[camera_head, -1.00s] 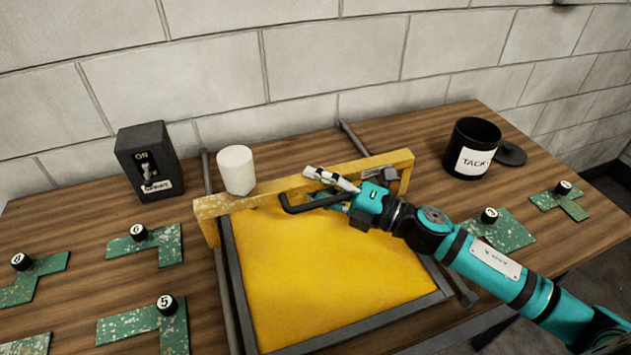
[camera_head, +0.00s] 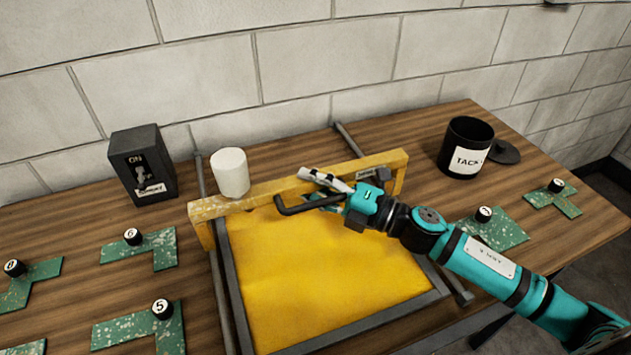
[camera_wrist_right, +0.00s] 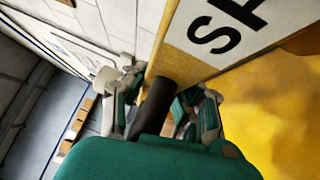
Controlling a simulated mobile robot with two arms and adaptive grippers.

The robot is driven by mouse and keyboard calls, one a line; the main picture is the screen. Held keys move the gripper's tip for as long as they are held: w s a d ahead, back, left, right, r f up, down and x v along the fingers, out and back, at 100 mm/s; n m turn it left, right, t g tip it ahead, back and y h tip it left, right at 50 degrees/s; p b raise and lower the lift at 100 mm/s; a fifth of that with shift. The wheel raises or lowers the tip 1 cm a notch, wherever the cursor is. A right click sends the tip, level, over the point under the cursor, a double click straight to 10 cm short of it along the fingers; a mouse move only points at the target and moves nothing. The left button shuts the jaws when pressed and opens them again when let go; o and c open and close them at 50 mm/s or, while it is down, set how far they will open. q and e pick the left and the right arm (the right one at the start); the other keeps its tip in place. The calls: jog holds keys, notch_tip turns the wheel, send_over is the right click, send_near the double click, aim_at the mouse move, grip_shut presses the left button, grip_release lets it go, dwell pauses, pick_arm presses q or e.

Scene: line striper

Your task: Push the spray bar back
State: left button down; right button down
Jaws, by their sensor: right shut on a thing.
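The yellow spray bar (camera_head: 265,192) spans the framed yellow panel (camera_head: 320,265) near its far end, resting over two dark rails. A white cylinder (camera_head: 230,173) stands at the bar's left part. A black handle (camera_head: 283,207) sticks out from the bar's front. My right gripper (camera_head: 322,190) is at the bar's right half, shut on the black handle. In the right wrist view the dark handle (camera_wrist_right: 155,105) lies between the two fingers, beside the yellow bar. My left gripper is not in view.
A black switch box (camera_head: 143,165) marked ON stands at the back left. A black can (camera_head: 467,148) labelled TACK stands at the right, with a dark lid (camera_head: 503,152) beside it. Green speckled pieces with numbered knobs (camera_head: 132,236) lie on both sides. A block wall is behind.

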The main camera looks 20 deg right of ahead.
jog(key=shift+s+a, duration=0.35)
jog(key=shift+a, duration=0.1)
jog(key=c, duration=1.3)
grip_release()
jog(key=shift+c, duration=0.2)
jog(key=shift+w+d, duration=0.15)
jog(key=shift+d, duration=0.1)
